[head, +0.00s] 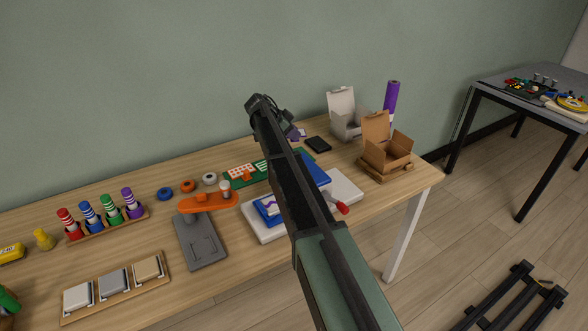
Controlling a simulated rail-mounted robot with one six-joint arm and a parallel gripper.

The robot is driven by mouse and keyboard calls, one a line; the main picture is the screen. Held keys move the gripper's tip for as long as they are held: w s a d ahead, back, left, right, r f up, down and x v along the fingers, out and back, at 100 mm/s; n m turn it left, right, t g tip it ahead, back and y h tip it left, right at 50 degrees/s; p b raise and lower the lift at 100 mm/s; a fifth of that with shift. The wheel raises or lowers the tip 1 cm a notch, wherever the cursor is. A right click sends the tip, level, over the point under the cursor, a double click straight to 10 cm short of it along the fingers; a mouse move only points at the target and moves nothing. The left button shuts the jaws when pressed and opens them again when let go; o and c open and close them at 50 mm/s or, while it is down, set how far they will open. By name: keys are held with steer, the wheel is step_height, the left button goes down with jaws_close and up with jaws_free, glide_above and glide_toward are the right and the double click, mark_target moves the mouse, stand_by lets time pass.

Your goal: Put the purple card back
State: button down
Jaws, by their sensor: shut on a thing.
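A small purple-and-white piece, which looks like the purple card (298,134), shows just right of my arm's far end, near the back of the wooden table. My gripper (288,120) is at that end, seen from behind and mostly hidden by my own arm. It is shut on the purple card. The fingertips and much of the card are hidden, and I cannot tell whether the card touches the table.
A black flat case (318,145), an open white box (345,115), an open brown box (388,155) and a purple roll (391,95) stand at the right. My arm crosses above a white board (345,188). Spool-like colored cylinders (101,216) fill a rack at left.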

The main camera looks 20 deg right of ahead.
step_height(320, 180, down, 9)
steer(key=b, duration=0.6)
steer(key=shift+r, duration=0.4)
steer(key=shift+f, duration=0.15)
steer(key=c, duration=1.4)
jaws_free()
steer(key=shift+f, duration=0.1)
steer(key=shift+c, duration=0.2)
steer(key=o, duration=0.4)
steer(key=shift+o, duration=0.2)
